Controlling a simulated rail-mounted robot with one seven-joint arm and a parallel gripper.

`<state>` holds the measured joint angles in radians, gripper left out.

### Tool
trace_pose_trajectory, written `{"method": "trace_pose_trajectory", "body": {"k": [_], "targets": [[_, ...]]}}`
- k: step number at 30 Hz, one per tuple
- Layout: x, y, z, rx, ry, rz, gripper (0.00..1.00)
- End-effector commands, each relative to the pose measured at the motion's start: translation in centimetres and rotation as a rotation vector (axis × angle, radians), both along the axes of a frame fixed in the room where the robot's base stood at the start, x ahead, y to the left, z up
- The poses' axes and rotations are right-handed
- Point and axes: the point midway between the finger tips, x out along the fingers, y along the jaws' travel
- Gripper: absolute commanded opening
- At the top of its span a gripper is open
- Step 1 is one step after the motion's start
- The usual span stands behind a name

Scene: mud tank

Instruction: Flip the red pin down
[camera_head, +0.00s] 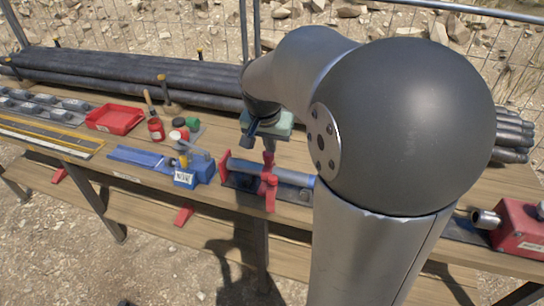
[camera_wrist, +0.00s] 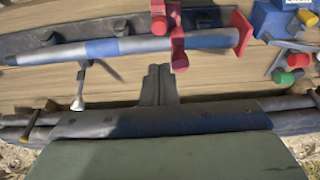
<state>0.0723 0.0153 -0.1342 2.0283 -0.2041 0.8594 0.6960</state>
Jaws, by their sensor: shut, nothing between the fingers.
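The red pin (camera_head: 268,184) is a red cross-shaped piece on a blue-grey tube (camera_head: 292,176), with one part standing up and one part hanging at the front. In the wrist view the red piece (camera_wrist: 178,40) crosses the tube (camera_wrist: 110,47), its rounded end on the side toward my gripper. My gripper (camera_head: 269,148) is above and behind the red pin in the head view. In the wrist view its dark fingers (camera_wrist: 158,82) are together and empty, with a small apparent gap to the red piece. I cannot tell whether they touch.
A red end plate (camera_head: 225,161) caps the tube's left end. A blue device (camera_head: 184,172), red bottle (camera_head: 155,129) and red tray (camera_head: 115,119) stand to the left. Dark pipes (camera_head: 130,70) lie along the table's back. A red machine (camera_head: 519,228) is at the far right.

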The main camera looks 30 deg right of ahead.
Motion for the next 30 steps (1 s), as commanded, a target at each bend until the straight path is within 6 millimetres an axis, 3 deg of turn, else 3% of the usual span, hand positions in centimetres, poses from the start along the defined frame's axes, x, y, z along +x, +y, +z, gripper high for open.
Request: {"method": "trace_pose_trajectory", "body": {"k": [6, 24, 26, 30], "targets": [[-0.3, 0.4, 1.8, 0.000, -0.001, 0.000, 0.00], [-0.5, 0.5, 1.9, 0.000, 0.001, 0.005, 0.00], [-1.8, 1.7, 1.4, 0.010, 0.021, 0.061, 0.00], [-7.6, 6.0, -0.9, 0.044, 0.099, 0.303, 0.00]]}}
